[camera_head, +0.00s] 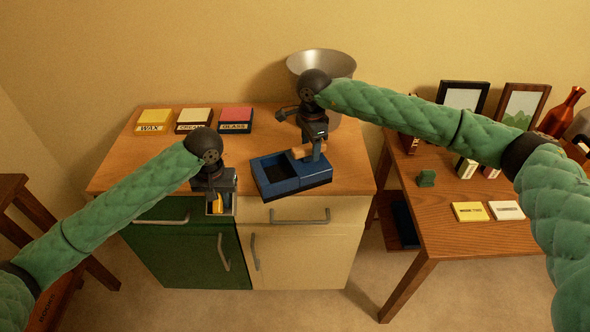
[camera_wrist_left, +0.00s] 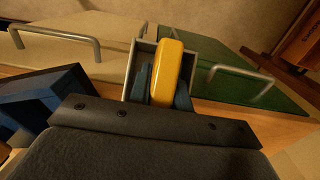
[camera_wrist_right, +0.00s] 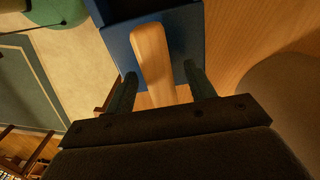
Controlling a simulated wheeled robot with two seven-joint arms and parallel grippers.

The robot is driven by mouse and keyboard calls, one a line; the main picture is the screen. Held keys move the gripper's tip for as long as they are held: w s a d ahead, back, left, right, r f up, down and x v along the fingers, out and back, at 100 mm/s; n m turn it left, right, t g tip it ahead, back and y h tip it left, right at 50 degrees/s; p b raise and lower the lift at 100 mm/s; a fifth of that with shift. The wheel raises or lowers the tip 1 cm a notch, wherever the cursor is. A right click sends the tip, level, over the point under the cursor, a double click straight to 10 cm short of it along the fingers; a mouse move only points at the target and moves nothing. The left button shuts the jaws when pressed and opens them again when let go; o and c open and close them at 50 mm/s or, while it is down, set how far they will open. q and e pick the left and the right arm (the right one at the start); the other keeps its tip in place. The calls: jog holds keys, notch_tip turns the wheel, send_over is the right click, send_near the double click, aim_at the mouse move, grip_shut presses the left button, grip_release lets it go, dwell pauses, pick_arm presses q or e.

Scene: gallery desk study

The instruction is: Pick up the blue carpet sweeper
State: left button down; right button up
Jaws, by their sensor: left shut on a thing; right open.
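The blue carpet sweeper (camera_head: 314,172) sits near the front of the wooden cabinet top, right of centre. Its body is open-topped and dark inside. Its pale wooden handle (camera_wrist_right: 152,58) shows in the right wrist view. My right gripper (camera_head: 314,142) is open above the sweeper, its fingers (camera_wrist_right: 163,88) apart on either side of the handle. My left gripper (camera_head: 217,203) is at the cabinet's front edge, shut on a yellow rounded object (camera_wrist_left: 168,75) within a small grey box (camera_wrist_left: 190,62). The sweeper also shows in the left wrist view (camera_wrist_left: 38,100).
Yellow WAX (camera_head: 155,121), cream (camera_head: 194,119) and pink GLASS (camera_head: 236,118) boxes line the back of the cabinet. A metal bucket (camera_head: 322,65) stands behind the right gripper. A side table (camera_head: 440,221) at right holds frames, a red bottle (camera_head: 561,112) and small boxes.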

grip_shut()
jog(key=shift+r, duration=0.1)
